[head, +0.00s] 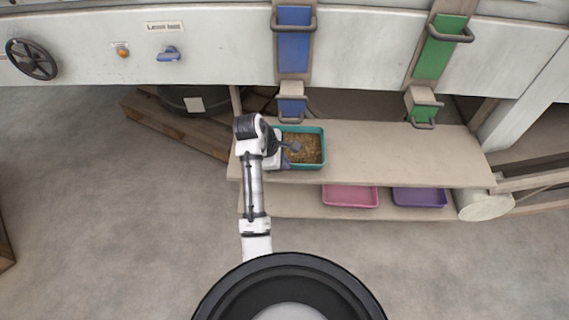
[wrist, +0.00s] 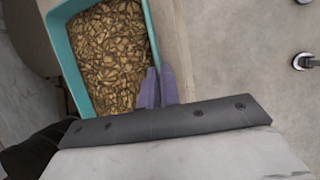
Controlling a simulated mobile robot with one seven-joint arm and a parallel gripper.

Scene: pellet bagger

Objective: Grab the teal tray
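The teal tray (head: 324,146) sits on the upper wooden shelf below the blue chute and holds brown pellets. My gripper (head: 287,163) is at its left side in the head view, and my arm hides part of that side. In the wrist view, the teal tray (wrist: 61,50) fills the upper left. My gripper's two purple fingers (wrist: 159,85) are close together at the tray's wall, one on the inner side over the pellets and one outside. They look shut on the wall; the contact itself is partly hidden.
The upper shelf (head: 400,165) is bare to the right of the tray. A pink tray (head: 350,196) and a purple tray (head: 419,197) stand on the lower shelf. A blue chute (head: 293,40) and a green chute (head: 440,48) hang above. A pallet (head: 175,130) lies at the left.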

